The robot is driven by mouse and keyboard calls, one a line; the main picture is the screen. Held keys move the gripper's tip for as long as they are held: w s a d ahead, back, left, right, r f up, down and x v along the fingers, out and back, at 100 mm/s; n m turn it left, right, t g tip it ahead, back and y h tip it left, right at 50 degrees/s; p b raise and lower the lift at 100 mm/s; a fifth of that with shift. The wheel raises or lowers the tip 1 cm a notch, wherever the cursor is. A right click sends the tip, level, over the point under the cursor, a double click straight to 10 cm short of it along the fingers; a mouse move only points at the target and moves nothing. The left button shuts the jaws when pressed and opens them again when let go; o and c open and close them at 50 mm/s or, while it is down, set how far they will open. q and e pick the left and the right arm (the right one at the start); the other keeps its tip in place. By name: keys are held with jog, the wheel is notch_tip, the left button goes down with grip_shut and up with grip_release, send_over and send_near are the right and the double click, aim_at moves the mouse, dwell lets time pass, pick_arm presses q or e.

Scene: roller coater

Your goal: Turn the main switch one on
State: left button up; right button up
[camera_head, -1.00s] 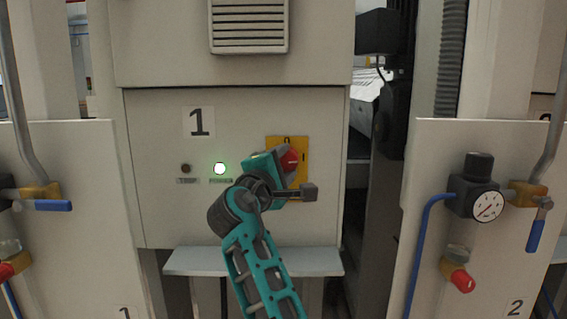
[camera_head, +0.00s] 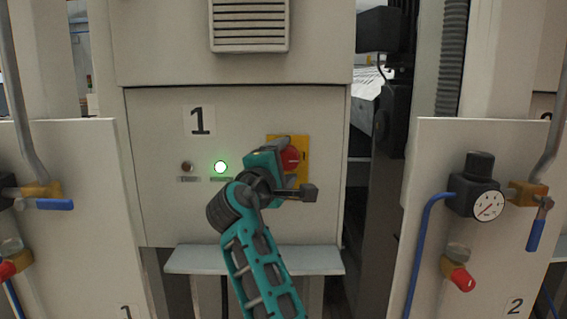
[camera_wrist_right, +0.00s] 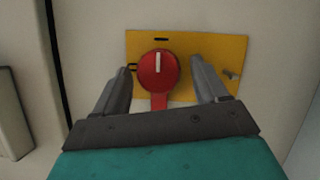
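The main switch is a red rotary knob (camera_head: 290,158) on a yellow plate (camera_head: 304,152) on the cabinet panel labelled 1. In the right wrist view the knob (camera_wrist_right: 158,70) has a white mark pointing straight up and a red tab below. My right gripper (camera_wrist_right: 160,82) is open, with one finger on each side of the knob and visible gaps to both. In the head view my right gripper (camera_head: 290,176) partly covers the knob and plate. My left gripper is not in view.
A green power lamp (camera_head: 221,167) is lit beside a dark lamp (camera_head: 187,167) on the panel. A grey ledge (camera_head: 190,260) juts out below. A gauge (camera_head: 488,205) and blue-handled valves stand on the side panels.

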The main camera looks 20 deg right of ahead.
jog(key=r+p+v, duration=0.1)
jog(key=v, duration=1.2)
jog(key=shift+f, duration=0.5)
